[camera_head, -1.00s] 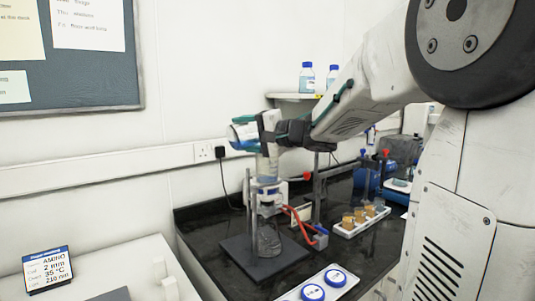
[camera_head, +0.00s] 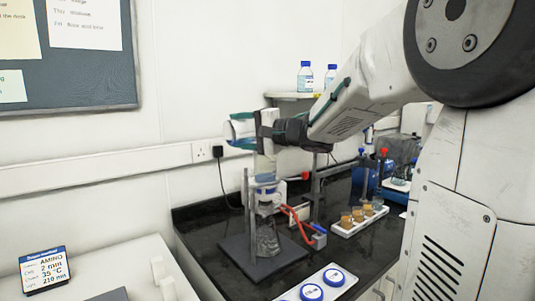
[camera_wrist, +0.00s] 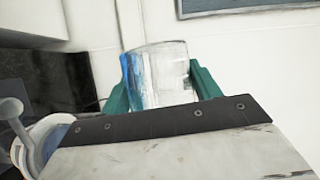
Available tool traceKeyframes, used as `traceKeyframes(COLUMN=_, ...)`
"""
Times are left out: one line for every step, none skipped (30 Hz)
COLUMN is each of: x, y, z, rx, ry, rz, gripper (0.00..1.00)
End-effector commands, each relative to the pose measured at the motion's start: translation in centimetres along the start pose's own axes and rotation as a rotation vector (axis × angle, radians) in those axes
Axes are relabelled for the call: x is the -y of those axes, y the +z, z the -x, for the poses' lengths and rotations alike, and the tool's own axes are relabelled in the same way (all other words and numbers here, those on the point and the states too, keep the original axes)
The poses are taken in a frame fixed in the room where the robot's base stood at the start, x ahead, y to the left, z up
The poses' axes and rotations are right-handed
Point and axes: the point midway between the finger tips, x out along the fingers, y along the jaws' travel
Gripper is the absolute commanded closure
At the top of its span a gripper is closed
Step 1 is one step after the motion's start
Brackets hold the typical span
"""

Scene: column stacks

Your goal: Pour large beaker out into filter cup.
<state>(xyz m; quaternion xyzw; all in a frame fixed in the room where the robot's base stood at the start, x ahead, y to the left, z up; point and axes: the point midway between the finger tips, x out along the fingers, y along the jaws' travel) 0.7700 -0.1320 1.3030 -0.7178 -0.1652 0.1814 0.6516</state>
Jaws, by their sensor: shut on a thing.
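The large beaker (camera_head: 239,129) is clear, with blue liquid along its lower side. It lies nearly on its side in my gripper (camera_head: 242,130), above the filter stand. In the wrist view the beaker (camera_wrist: 160,75) sits between the two teal fingers (camera_wrist: 160,88), with blue at its left. The filter cup (camera_head: 265,167) is a pale, clear cup on top of the flask, just below my gripper, with some blue in its lower part. A round rim, probably the cup's (camera_wrist: 42,142), shows at the wrist view's lower left. Whether liquid is flowing is unclear.
A flask (camera_head: 267,240) stands under the cup on a dark stand base (camera_head: 250,262), with metal posts beside it. Red tubing (camera_head: 296,220) is to its right. A rack of amber vials (camera_head: 358,218) and a tray with blue lids (camera_head: 323,284) are nearby.

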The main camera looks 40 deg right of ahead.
Motion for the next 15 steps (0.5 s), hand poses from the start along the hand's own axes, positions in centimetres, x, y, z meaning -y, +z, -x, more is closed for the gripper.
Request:
traceKeyframes(x=0.05, y=0.05, z=-0.04, rx=0.001, ry=-0.003, rz=-0.005, gripper=0.65)
traceKeyframes(x=0.07, y=0.07, z=-0.07, rx=0.002, ry=-0.004, rz=-0.008, gripper=0.65)
traceKeyframes(x=0.1, y=0.1, z=-0.1, rx=0.002, ry=-0.006, rz=-0.012, gripper=0.65)
traceKeyframes(x=0.12, y=0.12, z=-0.11, rx=0.003, ry=-0.008, rz=-0.015, gripper=0.65)
traceKeyframes(x=0.15, y=0.14, z=-0.13, rx=0.003, ry=-0.009, rz=-0.018, gripper=0.65)
traceKeyframes(x=0.18, y=0.17, z=-0.16, rx=0.004, ry=-0.012, rz=-0.023, gripper=0.65)
traceKeyframes(x=0.2, y=0.18, z=-0.18, rx=0.004, ry=-0.013, rz=-0.027, gripper=0.65)
traceKeyframes(x=0.23, y=0.2, z=-0.2, rx=0.005, ry=-0.015, rz=-0.03, gripper=0.65)
traceKeyframes(x=0.26, y=0.23, z=-0.23, rx=0.005, ry=-0.017, rz=-0.035, gripper=0.65)
traceKeyframes(x=0.29, y=0.25, z=-0.25, rx=0.006, ry=-0.019, rz=-0.038, gripper=0.65)
traceKeyframes(x=0.32, y=0.26, z=-0.27, rx=0.006, ry=-0.021, rz=-0.041, gripper=0.65)
traceKeyframes(x=0.35, y=0.29, z=-0.29, rx=0.007, ry=-0.023, rz=-0.045, gripper=0.65)
traceKeyframes(x=0.37, y=0.31, z=-0.31, rx=0.007, ry=-0.024, rz=-0.048, gripper=0.65)
traceKeyframes(x=0.4, y=0.33, z=-0.33, rx=0.008, ry=-0.026, rz=-0.051, gripper=0.65)
traceKeyframes(x=0.42, y=0.36, z=-0.35, rx=0.009, ry=-0.028, rz=-0.055, gripper=0.65)
